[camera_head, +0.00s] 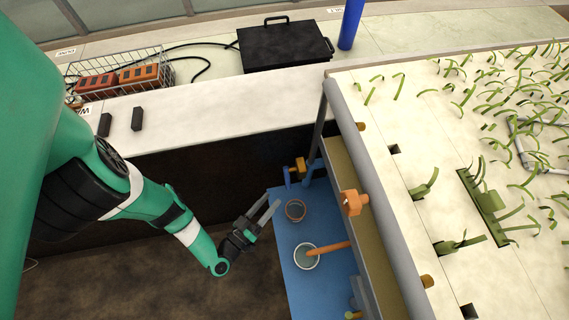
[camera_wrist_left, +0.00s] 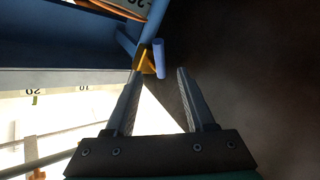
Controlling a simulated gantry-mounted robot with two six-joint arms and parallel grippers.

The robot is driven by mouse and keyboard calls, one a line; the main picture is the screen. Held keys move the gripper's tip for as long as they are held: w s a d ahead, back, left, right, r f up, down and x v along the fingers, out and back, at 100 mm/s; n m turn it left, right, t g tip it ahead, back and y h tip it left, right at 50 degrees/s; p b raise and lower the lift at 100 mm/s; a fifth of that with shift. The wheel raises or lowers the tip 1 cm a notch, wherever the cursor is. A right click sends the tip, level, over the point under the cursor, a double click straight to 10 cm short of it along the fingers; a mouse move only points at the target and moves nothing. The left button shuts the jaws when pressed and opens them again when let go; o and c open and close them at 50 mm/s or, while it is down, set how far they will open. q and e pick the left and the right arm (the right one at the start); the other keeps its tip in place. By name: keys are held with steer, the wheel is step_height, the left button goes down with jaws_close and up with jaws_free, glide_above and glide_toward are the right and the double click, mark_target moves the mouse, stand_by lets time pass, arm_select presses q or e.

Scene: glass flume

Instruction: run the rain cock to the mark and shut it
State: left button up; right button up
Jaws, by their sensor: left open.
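A brass cock with a blue lever handle (camera_head: 289,177) sits on a blue pipe at the near end of the flume, above the blue shelf (camera_head: 282,252). In the left wrist view the cock's brass body (camera_wrist_left: 146,60) and upright blue lever (camera_wrist_left: 159,58) show just beyond the fingertips. My left gripper (camera_head: 269,207) is open and empty, its fingers pointing toward the cock, apart from it in the head view. In the left wrist view the lever lies between the lines of the two fingers (camera_wrist_left: 158,74). My right gripper is not in view.
Two round cups, one brown (camera_head: 295,210) and one white-rimmed (camera_head: 306,256), stand on the blue shelf. An orange spout (camera_head: 334,247) reaches over the white-rimmed one. An orange fitting (camera_head: 353,202) juts from the flume wall. A numbered scale (camera_wrist_left: 58,90) shows in the left wrist view.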

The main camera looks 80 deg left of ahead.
mark_target(286, 183)
arm_select(q)
steer(key=shift+b+x, duration=0.55)
steer(key=shift+x, duration=3.6)
jaws_close()
